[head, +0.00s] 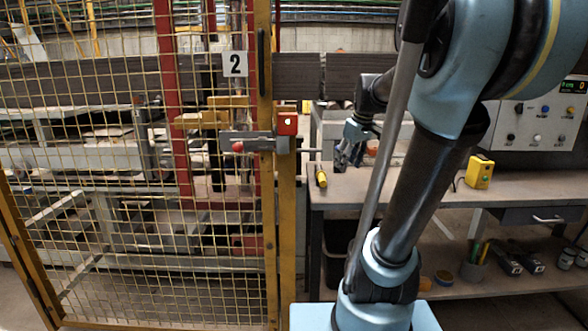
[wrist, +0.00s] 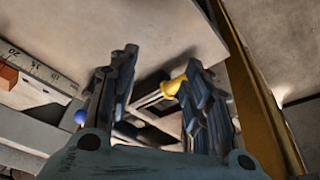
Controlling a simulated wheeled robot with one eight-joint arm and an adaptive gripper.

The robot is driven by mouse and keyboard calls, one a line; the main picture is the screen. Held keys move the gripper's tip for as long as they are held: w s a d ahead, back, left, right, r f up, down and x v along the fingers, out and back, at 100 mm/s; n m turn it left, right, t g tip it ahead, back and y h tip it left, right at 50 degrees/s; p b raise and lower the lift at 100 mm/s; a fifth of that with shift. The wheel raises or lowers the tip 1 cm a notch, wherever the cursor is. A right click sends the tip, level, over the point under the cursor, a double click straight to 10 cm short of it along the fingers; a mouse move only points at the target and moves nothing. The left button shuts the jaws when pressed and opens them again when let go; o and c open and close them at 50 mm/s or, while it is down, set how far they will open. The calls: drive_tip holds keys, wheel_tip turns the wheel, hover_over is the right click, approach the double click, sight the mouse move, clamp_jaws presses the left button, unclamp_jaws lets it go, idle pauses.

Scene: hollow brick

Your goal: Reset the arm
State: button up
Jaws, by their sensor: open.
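My gripper (head: 346,158) is at the end of my raised, bent arm, close above the left part of the workbench (head: 410,184) in the head view. In the wrist view my gripper (wrist: 160,82) has its two dark fingers spread apart. A yellow-handled thing (wrist: 172,87) shows beyond the gap between them, and I see nothing clamped. A yellow tool (head: 320,176) lies at the bench's left edge, just left of my gripper in the head view. I cannot tell its exact distance from the fingers.
Small items stand on the lower shelf (head: 505,284).

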drive_tip(key=s+f+m+g+h, duration=0.1)
drive_tip(key=s+f+m, duration=0.5)
drive_tip(key=s+f, duration=1.1)
drive_tip(key=s, duration=0.4)
drive_tip(key=shift+d+f+m+h, duration=0.2)
drive_tip(key=shift+m+h, duration=0.1)
drive_tip(key=shift+w+f, duration=0.2)
drive_tip(key=shift+w, duration=0.3)
